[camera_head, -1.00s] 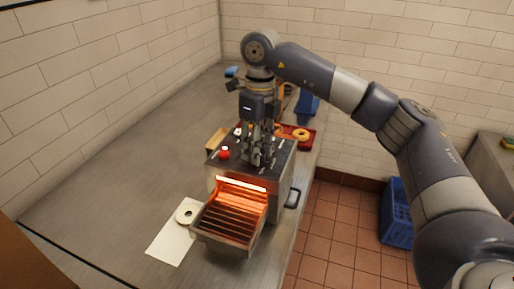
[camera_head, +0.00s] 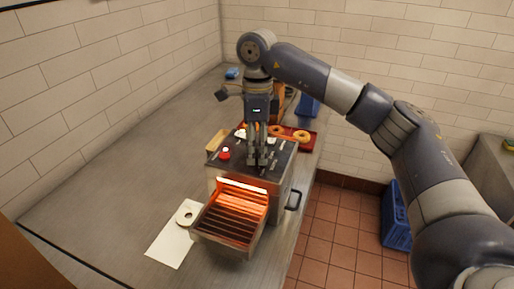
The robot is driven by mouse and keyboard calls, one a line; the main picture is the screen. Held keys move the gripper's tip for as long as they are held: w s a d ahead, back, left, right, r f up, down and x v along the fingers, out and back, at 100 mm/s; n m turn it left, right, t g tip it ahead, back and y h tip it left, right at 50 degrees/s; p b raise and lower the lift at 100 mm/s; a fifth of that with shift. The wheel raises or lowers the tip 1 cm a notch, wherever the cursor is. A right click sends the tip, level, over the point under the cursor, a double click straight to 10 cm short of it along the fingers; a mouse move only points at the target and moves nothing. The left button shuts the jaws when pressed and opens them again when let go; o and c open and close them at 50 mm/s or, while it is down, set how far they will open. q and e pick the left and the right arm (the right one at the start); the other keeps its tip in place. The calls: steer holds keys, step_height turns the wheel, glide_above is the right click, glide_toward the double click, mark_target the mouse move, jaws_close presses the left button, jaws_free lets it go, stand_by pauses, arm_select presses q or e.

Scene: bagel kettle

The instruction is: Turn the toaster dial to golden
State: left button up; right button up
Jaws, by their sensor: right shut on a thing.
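The toaster (camera_head: 281,188) stands on the steel counter with its front rack (camera_head: 228,222) open and glowing orange. Its dark top panel bears a red knob (camera_head: 225,154) at the left and small pale markings. My right gripper (camera_head: 257,163) points straight down onto the middle of this panel. Its fingers are close together, shut on what appears to be the dial, which the fingers hide. I cannot read the dial's setting. My left gripper is not in view.
A red tray (camera_head: 311,138) with bagels (camera_head: 302,136) is behind the toaster. A blue crate (camera_head: 395,219) stands on the floor at right. The left counter is clear.

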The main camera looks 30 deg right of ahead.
mark_target(257, 150)
stand_by(0.3)
steer(key=o, duration=1.1)
steer(key=shift+c, duration=0.2)
steer(key=shift+r, duration=0.1)
step_height(257, 150, up, 12)
steer(key=shift+w+d, duration=0.25)
steer(key=shift+w, duration=0.1)
